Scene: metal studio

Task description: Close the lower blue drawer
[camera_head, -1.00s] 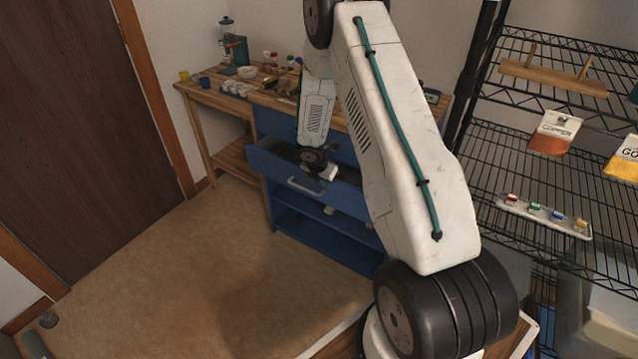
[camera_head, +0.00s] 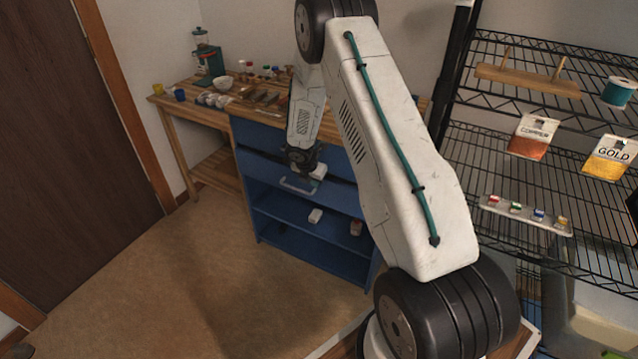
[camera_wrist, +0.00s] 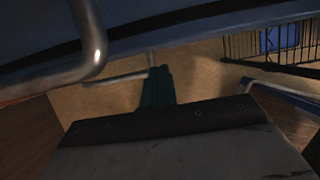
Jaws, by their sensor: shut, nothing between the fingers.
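The blue cabinet (camera_head: 255,130) stands against the back wall under a wooden worktop. Its lower blue drawer (camera_head: 262,172) has a grey bar handle (camera_head: 297,187), and a narrow dark gap shows above its front, so it looks slightly open. My gripper (camera_head: 316,172) is shut and empty, close to the drawer front just above and right of the handle. I cannot tell whether it touches. In the wrist view the grey handle (camera_wrist: 88,62) looms large at upper left, beside the dark blue drawer front (camera_wrist: 180,28). My arm hides the drawer's right side.
Open blue shelves below the drawer hold a white block (camera_head: 315,215) and another small item (camera_head: 356,228). The floor (camera_head: 190,260) left of the cabinet is clear.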

